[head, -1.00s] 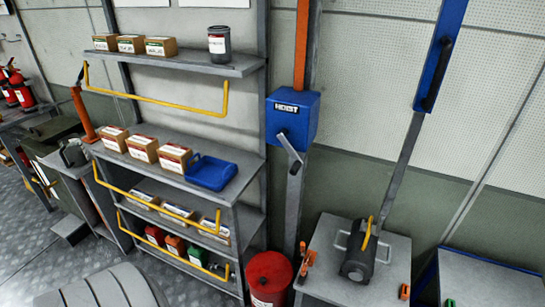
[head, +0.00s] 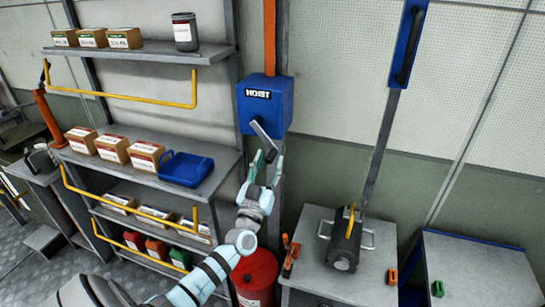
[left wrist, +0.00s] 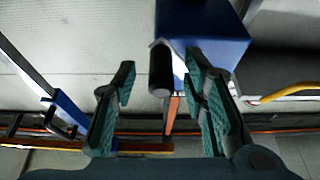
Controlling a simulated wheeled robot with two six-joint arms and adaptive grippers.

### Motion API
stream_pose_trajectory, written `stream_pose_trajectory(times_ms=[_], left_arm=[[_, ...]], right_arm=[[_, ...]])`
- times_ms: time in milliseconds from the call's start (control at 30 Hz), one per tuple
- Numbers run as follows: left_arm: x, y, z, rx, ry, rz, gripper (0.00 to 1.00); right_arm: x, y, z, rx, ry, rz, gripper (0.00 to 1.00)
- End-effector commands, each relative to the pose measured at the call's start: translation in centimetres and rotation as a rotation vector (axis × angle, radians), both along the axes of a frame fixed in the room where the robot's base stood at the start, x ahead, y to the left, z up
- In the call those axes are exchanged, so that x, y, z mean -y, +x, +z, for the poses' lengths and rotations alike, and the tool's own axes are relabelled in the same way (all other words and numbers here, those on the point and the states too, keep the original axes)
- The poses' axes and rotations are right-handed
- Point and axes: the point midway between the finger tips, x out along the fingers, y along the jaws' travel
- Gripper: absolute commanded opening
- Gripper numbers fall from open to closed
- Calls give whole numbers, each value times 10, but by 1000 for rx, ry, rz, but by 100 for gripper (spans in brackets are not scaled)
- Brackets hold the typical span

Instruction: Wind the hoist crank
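The blue hoist box (head: 265,103) is fixed to the upright post, with its grey crank (head: 262,135) angled down to the right on its front. My left gripper (head: 264,163) is just below the crank's lower end. In the left wrist view, my left gripper (left wrist: 160,85) is open, with its two fingers spread. The dark crank grip (left wrist: 160,70) shows between the fingers, without visible contact. The hoist box (left wrist: 215,30) is behind it. My right gripper is not in view.
The shelf rack (head: 215,160) with boxes and a blue container (head: 186,168) stands left of the post. A red drum (head: 255,275) is below. A grey bench (head: 372,270) with a dark motor-like unit (head: 345,243) stands to the right.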

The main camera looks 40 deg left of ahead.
Motion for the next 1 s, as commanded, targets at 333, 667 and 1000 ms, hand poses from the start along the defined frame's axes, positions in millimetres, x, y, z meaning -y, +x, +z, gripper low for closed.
stream_pose_trajectory(times_ms=[333,667,1000], left_arm=[[-10,26,10,-1,1,0,40],[-9,26,10,-2,1,-1,16],[-9,26,10,-3,2,0,0]], right_arm=[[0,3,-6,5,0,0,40],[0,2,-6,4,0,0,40],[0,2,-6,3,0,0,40]])
